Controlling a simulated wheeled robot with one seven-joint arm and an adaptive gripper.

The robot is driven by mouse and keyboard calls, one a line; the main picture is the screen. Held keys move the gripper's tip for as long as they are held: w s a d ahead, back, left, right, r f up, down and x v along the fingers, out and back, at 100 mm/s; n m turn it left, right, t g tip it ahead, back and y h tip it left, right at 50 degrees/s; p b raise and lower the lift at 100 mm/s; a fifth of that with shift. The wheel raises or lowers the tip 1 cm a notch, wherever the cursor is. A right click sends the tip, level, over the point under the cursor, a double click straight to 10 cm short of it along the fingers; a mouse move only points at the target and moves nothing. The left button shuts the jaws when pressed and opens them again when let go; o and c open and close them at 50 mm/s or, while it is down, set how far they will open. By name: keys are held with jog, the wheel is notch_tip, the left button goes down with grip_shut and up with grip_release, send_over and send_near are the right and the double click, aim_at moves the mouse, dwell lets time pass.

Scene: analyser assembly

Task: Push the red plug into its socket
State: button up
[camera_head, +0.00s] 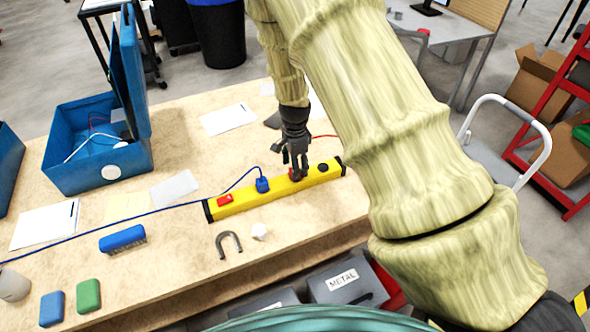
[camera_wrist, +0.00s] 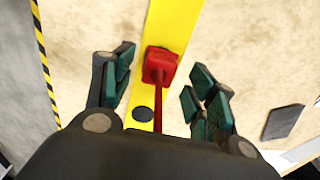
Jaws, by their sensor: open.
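The red plug (camera_wrist: 160,65) sits on the yellow power strip (camera_wrist: 175,18) in the wrist view, with its red cable running back toward my gripper. My gripper (camera_wrist: 158,78) is open, with one finger on each side of the plug and gaps between them. In the head view my gripper (camera_head: 297,164) points down over the right part of the strip (camera_head: 246,197) and largely hides the plug (camera_head: 292,175). I cannot tell how deep the plug sits in its socket.
A blue plug (camera_head: 262,185) with a blue cable and a red switch (camera_head: 224,199) are on the strip's left part. A horseshoe magnet (camera_head: 229,242) and a small white piece (camera_head: 259,231) lie in front. An open blue toolbox (camera_head: 97,143) stands at left.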

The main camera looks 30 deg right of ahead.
notch_tip(320, 180, up, 9)
jog(key=shift+r, duration=0.15)
dwell(0.7)
